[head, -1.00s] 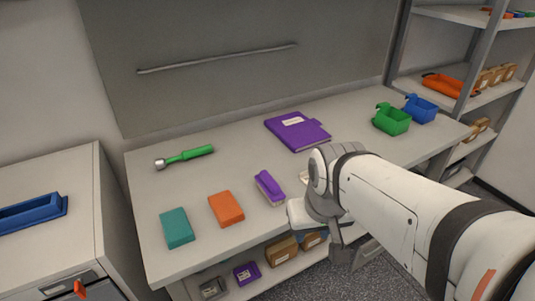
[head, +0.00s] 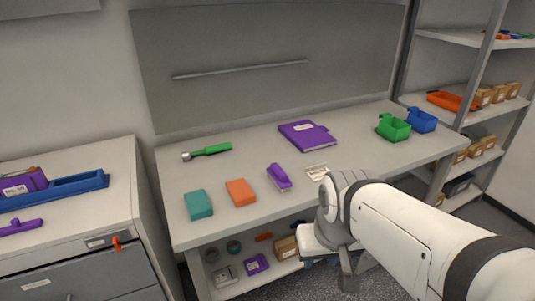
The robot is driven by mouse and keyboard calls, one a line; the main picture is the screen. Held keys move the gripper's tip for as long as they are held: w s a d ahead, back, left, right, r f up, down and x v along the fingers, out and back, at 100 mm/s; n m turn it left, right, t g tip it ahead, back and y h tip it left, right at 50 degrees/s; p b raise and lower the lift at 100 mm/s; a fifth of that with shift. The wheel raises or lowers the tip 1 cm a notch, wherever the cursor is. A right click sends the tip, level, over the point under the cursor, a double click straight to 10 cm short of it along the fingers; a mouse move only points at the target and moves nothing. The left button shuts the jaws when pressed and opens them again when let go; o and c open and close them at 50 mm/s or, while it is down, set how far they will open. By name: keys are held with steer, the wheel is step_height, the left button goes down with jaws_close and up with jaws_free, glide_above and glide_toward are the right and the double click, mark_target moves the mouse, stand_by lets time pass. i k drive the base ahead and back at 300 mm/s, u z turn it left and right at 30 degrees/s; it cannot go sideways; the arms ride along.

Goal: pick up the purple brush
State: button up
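The purple brush (head: 279,177) lies on the grey workbench (head: 240,222), with a purple handle on top and a pale base below. It is right of an orange block (head: 240,192), near the bench's front edge. My gripper (head: 348,276) hangs in front of the bench, right of and nearer than the brush, apart from it. Its fingers point down and look dark and small; their opening cannot be made out. A purple long-handled tool (head: 20,227) lies on the cabinet top at the left.
On the bench are a teal block (head: 198,204), a green-handled tool (head: 207,152), a purple binder (head: 307,134), a small pale card (head: 317,171), and green (head: 393,128) and blue (head: 421,120) bins. A drawer cabinet (head: 80,262) stands left. Shelving (head: 455,100) stands right.

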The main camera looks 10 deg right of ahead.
mark_target(279, 176)
steer(key=u, duration=0.1)
steer(key=i, duration=0.9)
steer(key=z, duration=0.1)
